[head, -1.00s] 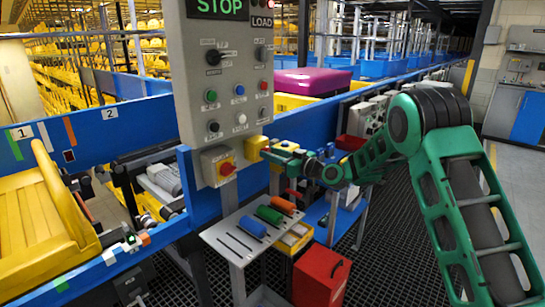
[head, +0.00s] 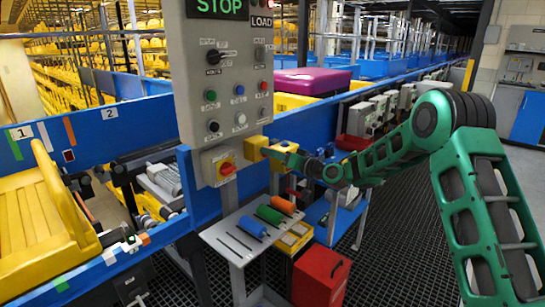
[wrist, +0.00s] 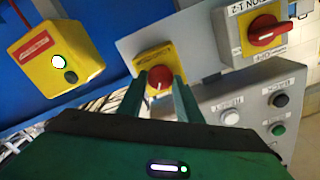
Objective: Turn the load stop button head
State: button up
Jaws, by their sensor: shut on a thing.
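The load stop button is a red head (wrist: 160,77) on a small yellow box (wrist: 147,56) in the middle of the wrist view. In the head view the yellow box (head: 256,146) sits at the right edge of the grey control panel, and its red head is hidden there. My gripper (wrist: 160,83) has its two green fingers on either side of the red head, closed on it. In the head view my gripper (head: 268,152) reaches the box from the right.
A red rotary switch (wrist: 264,30) on a yellow plate is close by. A yellow box with a lit button (wrist: 58,60) stands to the left. The grey panel (head: 222,130) carries several knobs and buttons. Below are a tool shelf (head: 222,236) and a red box (head: 320,277).

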jog(key=shift+w+d+m, duration=0.1)
jog(key=shift+d+m, duration=0.1)
jog(key=shift+m, duration=0.4)
jog(key=o, duration=1)
jog(key=v, duration=1)
jog(key=shift+s+d, duration=0.25)
